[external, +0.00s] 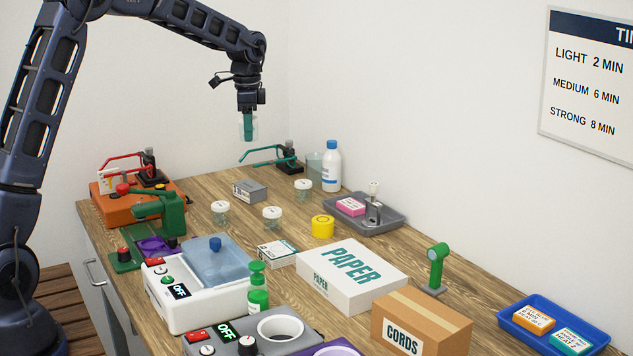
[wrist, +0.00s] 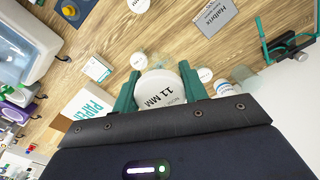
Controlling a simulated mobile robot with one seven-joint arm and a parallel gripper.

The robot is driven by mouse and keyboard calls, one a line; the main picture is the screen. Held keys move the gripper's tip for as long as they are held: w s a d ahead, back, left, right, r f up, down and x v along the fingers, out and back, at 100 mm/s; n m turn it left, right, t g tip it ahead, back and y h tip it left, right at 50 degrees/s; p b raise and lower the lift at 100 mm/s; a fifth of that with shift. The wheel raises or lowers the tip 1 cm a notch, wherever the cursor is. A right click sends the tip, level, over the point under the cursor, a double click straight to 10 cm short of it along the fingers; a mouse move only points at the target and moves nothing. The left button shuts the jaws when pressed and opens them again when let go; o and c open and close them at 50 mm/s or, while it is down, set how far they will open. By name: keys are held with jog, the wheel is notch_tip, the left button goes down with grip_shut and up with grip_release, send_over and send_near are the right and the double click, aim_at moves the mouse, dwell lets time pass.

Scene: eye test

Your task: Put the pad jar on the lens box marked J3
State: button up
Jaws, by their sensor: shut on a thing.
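My gripper (external: 248,127) is high above the back of the table, its teal fingers shut on a clear jar (external: 256,129). In the wrist view the jar's white lid (wrist: 165,95) reads "11 MM" between the fingers (wrist: 157,91). A grey box (external: 250,190) lies on the table below; its end mark is too small to read surely. It also shows in the wrist view (wrist: 214,14), with nothing on top. A white box with a teal label (external: 277,253) lies nearer the front. I cannot tell which box is marked J3.
Several white-lidded jars stand on the table, including one left (external: 220,213), one in the middle (external: 272,217) and one farther back (external: 303,188). A yellow roll (external: 322,226), a white bottle (external: 332,167) and a grey tray (external: 385,221) are to the right. A teal-armed stand (external: 285,158) is behind.

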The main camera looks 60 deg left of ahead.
jog(key=r, duration=0.1)
send_over(278, 248)
notch_tip(278, 248, down, 20)
dwell(0.3)
jog(key=o, duration=0.9)
jog(key=shift+f, duration=0.1)
jog(key=shift+o, duration=0.5)
